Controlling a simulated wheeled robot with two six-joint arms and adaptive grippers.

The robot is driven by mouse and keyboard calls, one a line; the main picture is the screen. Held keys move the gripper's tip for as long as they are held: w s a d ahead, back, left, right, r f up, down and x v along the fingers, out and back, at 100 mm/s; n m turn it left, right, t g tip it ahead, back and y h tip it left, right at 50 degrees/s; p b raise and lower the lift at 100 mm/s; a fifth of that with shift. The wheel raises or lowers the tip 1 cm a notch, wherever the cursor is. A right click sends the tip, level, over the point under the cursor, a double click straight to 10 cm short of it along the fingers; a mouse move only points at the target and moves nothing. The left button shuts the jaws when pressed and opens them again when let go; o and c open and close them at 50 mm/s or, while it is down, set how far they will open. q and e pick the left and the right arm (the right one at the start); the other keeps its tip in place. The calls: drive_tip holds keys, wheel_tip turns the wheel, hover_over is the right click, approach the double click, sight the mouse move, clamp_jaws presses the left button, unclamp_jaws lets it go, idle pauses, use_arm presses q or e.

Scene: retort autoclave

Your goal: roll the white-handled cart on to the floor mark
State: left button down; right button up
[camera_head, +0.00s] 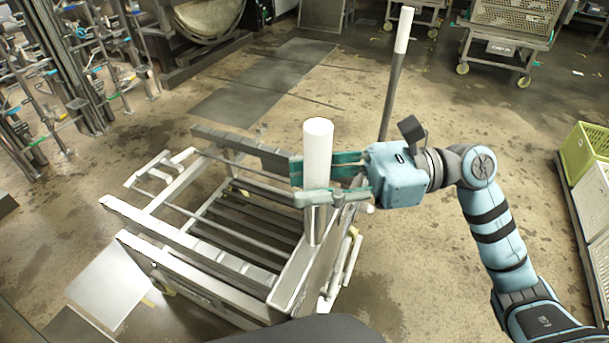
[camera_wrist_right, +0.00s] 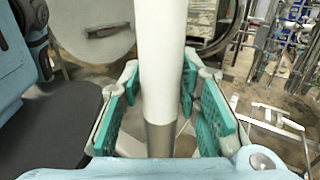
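The cart is a low pale metal frame with dark slats (camera_head: 176,236) on the floor at centre left in the head view. An upright white handle (camera_head: 318,145) with a metal lower part rises at its right side. My right gripper (camera_head: 312,182) has its teal-padded fingers on both sides of this handle. In the right wrist view the handle (camera_wrist_right: 161,70) stands between the fingers, with gaps beside it, so the gripper looks open around it. A second white-topped post (camera_head: 403,30) stands behind; I cannot tell what bears it. My left gripper is not in view.
Dark rectangular panels (camera_head: 255,88) lie on the floor behind the cart; I cannot tell whether they are the mark. A pale plate (camera_head: 110,285) lies at front left. Racks stand at left, a wheeled cart (camera_head: 500,47) at back right, green crate (camera_head: 585,150) at right.

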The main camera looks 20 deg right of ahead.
drive_tip(key=shift+o, duration=1.2)
drive_tip(key=shift+s+d, duration=0.15)
drive_tip(key=shift+a, duration=0.2)
drive_tip(key=shift+w+a, duration=0.2)
drive_tip(key=shift+a, duration=0.05)
drive_tip(key=shift+d, duration=0.15)
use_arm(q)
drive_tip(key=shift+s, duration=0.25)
use_arm(e)
drive_tip(key=s+d, duration=0.1)
drive_tip(key=d, duration=1)
drive_tip(key=shift+s+d, duration=0.25)
drive_tip(key=shift+d, duration=0.15)
